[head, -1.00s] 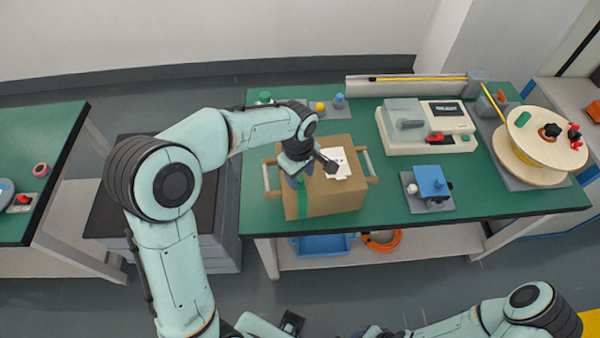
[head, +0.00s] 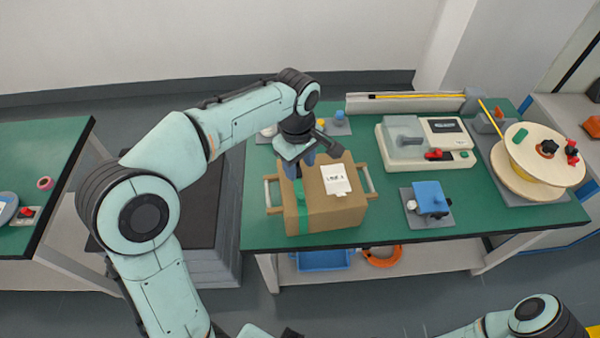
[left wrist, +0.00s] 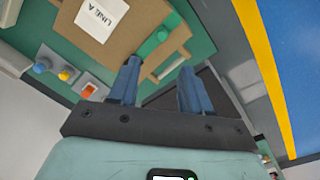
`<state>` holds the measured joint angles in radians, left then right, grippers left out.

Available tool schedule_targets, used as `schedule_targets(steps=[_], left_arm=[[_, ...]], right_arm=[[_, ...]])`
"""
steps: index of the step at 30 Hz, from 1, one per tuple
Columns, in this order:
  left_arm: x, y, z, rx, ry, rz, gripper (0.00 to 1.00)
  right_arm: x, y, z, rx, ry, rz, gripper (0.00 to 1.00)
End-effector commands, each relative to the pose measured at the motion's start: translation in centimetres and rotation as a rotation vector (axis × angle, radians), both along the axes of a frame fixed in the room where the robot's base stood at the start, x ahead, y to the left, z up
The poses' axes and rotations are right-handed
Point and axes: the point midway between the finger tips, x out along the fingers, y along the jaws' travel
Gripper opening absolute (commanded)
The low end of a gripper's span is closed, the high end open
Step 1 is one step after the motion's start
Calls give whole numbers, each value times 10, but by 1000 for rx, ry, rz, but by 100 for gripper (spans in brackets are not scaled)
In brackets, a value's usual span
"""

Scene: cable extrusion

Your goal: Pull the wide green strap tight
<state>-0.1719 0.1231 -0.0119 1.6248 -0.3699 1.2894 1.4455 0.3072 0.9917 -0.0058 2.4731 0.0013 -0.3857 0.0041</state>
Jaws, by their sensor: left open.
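The wide green strap (head: 300,208) runs over the left part of a brown cardboard box (head: 338,208) on the green table. In the left wrist view the strap (left wrist: 153,42) lies across the box top, with a round green piece on it. My left gripper (head: 297,170) is above the box's back left part, by the strap. In the left wrist view its two blue fingers (left wrist: 160,85) are apart, with nothing between them, and the strap lies beyond them. My right arm shows only at the lower right; its gripper is not clearly seen.
A white label (head: 337,179) lies on the box, and wooden bars stand at its sides. To the right are a blue-topped block (head: 431,196), a white machine (head: 428,143) and a wooden reel (head: 540,155). A blue bin (head: 322,260) sits on the shelf below.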

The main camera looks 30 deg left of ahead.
Motion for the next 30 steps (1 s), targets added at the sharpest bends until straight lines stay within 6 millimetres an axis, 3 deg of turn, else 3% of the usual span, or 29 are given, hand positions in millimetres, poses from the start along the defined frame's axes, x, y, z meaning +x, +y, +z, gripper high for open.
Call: schedule_targets(steps=[4,12,14,15,17,24,27,30], left_arm=[[0,0,11,-1,-2,0,48],[-1,0,12,-1,0,0,48],[-1,1,11,-2,2,3,32],[-1,4,9,-10,8,15,19],[-1,14,3,-36,27,53,0],[-4,81,-22,-262,97,308,0],[-5,100,-24,-328,95,370,0],[-5,106,-26,-357,92,392,0]], right_arm=[[1,0,2,0,-1,1,43],[1,0,2,0,-1,0,43],[1,0,2,0,-1,0,43],[0,0,0,0,0,0,43],[-2,0,-3,0,2,0,43],[-16,0,-25,0,18,0,43],[-18,0,-29,1,21,0,43],[-19,0,-31,0,21,0,43]])
